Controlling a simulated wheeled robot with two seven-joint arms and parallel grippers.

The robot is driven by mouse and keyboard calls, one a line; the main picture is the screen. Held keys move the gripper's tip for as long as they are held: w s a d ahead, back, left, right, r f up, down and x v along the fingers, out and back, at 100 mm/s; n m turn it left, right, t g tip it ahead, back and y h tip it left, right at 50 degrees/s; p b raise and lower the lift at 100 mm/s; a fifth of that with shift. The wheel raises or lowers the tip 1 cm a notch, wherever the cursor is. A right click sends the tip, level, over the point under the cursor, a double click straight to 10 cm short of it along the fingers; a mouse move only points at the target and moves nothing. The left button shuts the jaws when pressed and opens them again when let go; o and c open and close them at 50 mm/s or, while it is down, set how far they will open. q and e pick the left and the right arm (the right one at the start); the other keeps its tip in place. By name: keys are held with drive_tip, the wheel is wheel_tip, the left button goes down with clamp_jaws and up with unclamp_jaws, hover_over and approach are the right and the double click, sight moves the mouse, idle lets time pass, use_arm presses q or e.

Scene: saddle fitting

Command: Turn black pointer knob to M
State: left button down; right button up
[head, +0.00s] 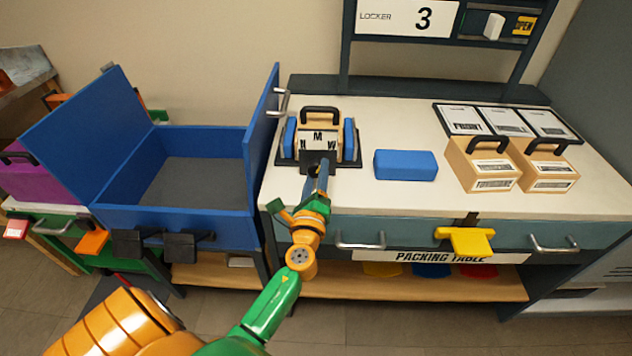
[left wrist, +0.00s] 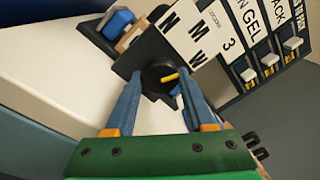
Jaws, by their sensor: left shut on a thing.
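The black pointer knob (left wrist: 158,84) sits on the dark front of a fixture on the packing table. Its yellow pointer line (left wrist: 171,77) points right and slightly up in the left wrist view, roughly toward the W. White labels N (left wrist: 171,20), M (left wrist: 207,18) and W (left wrist: 199,55) fan out beyond it. In the head view, M (head: 318,135) is the middle label. My left gripper (head: 317,178) reaches the fixture from the front and is shut on the knob, with one finger on each side in the left wrist view (left wrist: 160,92). My fingers hide most of the knob in the head view.
Blue pads (head: 289,138) flank the fixture. A loose blue block (head: 405,165) and two tan handled boxes (head: 482,164) stand to its right on the packing table (head: 400,198). A blue open bin (head: 175,215) stands left. A shelf with locker sign 3 (head: 408,18) is behind.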

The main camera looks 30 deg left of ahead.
use_arm(q)
drive_tip(key=shift+n+y+b, duration=0.4)
drive_tip(key=shift+n+b, duration=0.9)
drive_tip(key=shift+n, duration=1)
